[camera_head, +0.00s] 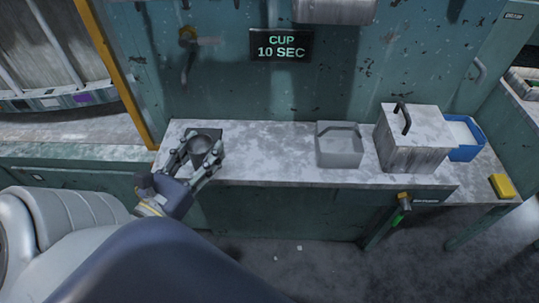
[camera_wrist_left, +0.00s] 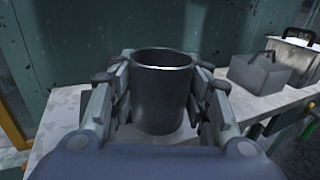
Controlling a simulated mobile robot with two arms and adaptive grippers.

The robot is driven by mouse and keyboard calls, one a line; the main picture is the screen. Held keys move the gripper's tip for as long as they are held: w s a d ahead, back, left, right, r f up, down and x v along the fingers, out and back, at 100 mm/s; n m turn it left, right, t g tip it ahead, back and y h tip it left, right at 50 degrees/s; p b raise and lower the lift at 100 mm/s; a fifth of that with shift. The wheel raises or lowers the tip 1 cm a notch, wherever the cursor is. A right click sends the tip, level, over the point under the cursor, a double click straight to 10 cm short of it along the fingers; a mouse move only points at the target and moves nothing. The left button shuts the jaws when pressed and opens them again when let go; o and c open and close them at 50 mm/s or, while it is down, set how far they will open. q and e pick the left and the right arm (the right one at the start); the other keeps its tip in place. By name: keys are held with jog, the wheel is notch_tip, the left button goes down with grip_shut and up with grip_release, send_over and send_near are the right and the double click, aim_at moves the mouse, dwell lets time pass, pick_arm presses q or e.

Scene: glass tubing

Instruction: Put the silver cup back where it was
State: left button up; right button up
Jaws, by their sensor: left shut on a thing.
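The silver cup (camera_head: 201,145) is an open, dark grey metal cylinder at the left end of the bench in the head view. It is upright and large in the middle of the left wrist view (camera_wrist_left: 162,95). My left gripper (camera_head: 203,155) is shut on it, with one finger on each side; these fingers also show in the left wrist view (camera_wrist_left: 162,100). A dark square patch lies around the cup on the bench. I cannot tell whether the cup's base touches the bench. My right gripper is not in view.
The bench top (camera_head: 265,150) is clear between the cup and a grey handled box (camera_head: 339,150). Further right stand a larger lidded metal box (camera_head: 415,143), a blue tray (camera_head: 478,148) and a yellow block (camera_head: 502,186). A wall sign (camera_head: 281,46) reads "CUP 10 SEC".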

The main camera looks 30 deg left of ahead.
pick_arm(q)
jog(key=shift+s+a, duration=0.15)
jog(key=shift+a, duration=0.25)
jog(key=shift+w, duration=0.25)
jog(key=w+d+p, duration=0.1)
jog(key=w+d, duration=0.1)
jog(key=w, duration=0.2)
jog(key=w+d+p, duration=0.1)
jog(key=w+d, duration=0.2)
jog(key=w, duration=0.1)
jog(key=w+d+f+p, duration=0.1)
jog(key=w+d+p, duration=0.1)
jog(key=w, duration=0.2)
jog(key=shift+w+d+f, duration=0.1)
jog(key=shift+w+d, duration=0.2)
jog(key=shift+w, duration=0.05)
jog(key=shift+w+d+f, duration=0.15)
jog(key=shift+w, duration=0.1)
notch_tip(320, 180, down, 3)
jog(key=shift+f+b, duration=0.1)
jog(key=shift+b, duration=0.6)
jog(key=shift+f, duration=0.15)
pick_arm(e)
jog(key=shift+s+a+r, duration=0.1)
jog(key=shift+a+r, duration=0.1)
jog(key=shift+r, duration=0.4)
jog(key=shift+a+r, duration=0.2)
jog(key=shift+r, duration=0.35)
